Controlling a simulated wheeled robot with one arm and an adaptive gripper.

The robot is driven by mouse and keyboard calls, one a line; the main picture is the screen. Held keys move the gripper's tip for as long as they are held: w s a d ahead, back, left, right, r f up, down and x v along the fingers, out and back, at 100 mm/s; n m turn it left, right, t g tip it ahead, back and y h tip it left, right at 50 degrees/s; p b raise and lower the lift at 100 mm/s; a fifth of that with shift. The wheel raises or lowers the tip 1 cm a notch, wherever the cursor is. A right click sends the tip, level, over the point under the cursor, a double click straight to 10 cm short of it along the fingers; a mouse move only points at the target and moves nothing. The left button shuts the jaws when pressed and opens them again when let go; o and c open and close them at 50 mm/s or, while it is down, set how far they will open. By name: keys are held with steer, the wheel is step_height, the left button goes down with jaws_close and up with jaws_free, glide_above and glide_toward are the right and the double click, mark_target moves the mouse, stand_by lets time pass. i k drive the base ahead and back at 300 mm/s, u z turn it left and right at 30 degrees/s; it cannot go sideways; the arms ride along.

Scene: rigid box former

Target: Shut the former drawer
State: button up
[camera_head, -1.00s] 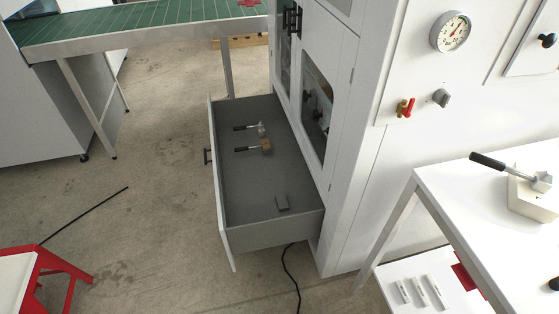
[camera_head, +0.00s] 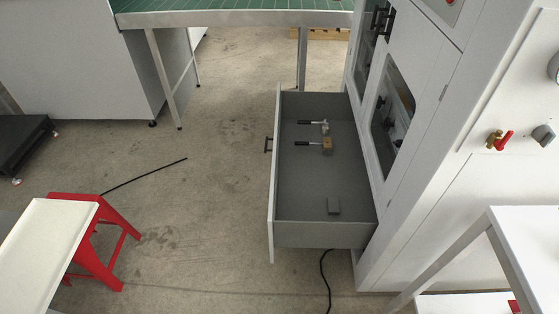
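The former drawer (camera_head: 300,180) is pulled well out of the white machine cabinet (camera_head: 425,120), toward the left. Its white front panel (camera_head: 273,190) faces left and carries a dark handle (camera_head: 268,144). Inside the grey drawer lie two dark-handled hammer-like tools, one with a metal head (camera_head: 324,127) and one with a brown head (camera_head: 327,145). My gripper is not in view.
A green-topped conveyor table (camera_head: 230,18) stands behind. A thin black rod (camera_head: 145,175) lies on otherwise open floor left of the drawer.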

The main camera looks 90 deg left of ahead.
mark_target(320, 198)
steer(key=u, duration=0.05)
steer(key=k, duration=1.55)
steer(key=u, duration=2.25)
steer(key=i, duration=1.35)
steer(key=u, duration=0.95)
steer(key=i, duration=0.9)
steer(key=u, duration=0.8)
